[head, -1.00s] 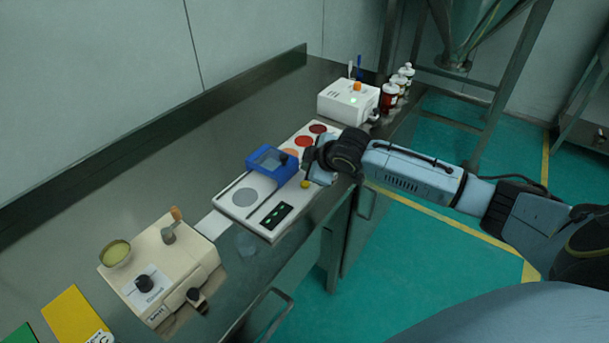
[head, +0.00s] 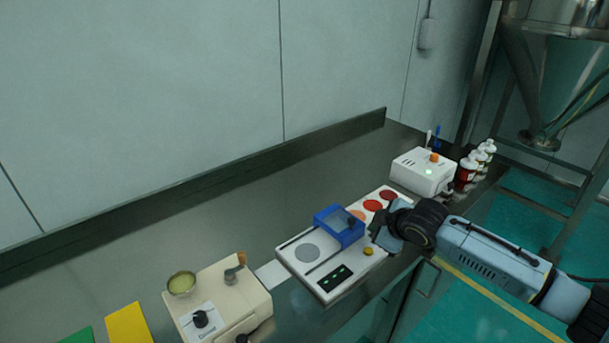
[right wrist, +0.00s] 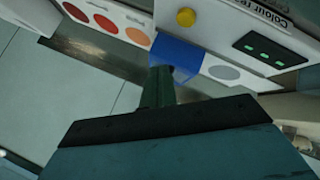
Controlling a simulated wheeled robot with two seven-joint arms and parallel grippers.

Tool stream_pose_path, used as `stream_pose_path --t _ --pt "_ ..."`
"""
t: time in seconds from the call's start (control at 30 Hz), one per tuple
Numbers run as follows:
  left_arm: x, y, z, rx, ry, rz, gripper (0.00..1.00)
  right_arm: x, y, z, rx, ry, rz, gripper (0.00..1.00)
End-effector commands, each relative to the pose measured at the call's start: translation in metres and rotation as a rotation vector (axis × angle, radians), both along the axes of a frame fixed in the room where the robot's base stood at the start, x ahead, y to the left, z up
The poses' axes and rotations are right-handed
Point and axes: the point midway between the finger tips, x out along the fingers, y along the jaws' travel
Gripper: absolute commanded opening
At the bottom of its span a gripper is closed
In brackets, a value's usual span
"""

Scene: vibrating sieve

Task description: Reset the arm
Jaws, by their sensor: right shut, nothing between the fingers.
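My right gripper (head: 380,235) is shut and empty. In the right wrist view the shut gripper (right wrist: 158,84) points toward the blue frame (right wrist: 178,56), with the yellow knob (right wrist: 186,17) nearby. My left gripper is not in view.
A beige machine (head: 232,297) with a bowl stands to the left on the bench. A white box (head: 420,172) with an orange knob and several bottles (head: 478,163) stand at the far right end. The bench behind the panel (head: 240,220) is clear.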

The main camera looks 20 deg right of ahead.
Motion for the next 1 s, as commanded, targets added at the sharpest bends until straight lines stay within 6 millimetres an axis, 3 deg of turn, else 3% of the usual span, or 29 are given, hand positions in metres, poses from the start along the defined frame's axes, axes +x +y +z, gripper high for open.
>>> stream_pose_path --t 0.13,0.23,0.4,0.5,0.7,1.0 --pt "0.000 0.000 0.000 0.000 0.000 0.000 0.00 -0.008 0.013 -0.008 0.014 0.016 0.008 0.00" --pt "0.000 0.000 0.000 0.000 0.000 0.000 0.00 -0.032 0.044 -0.027 0.049 0.059 0.019 0.00" --pt "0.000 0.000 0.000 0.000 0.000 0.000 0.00 -0.107 0.113 -0.059 0.151 0.171 -0.012 0.00" --pt "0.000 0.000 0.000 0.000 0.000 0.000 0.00 -0.154 0.137 -0.066 0.212 0.234 -0.078 0.00" --pt "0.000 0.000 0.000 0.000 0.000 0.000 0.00 -0.229 0.147 -0.067 0.285 0.341 -0.254 0.00" --pt "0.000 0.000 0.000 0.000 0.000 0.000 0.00 -0.300 0.135 -0.061 0.325 0.445 -0.477 0.00"
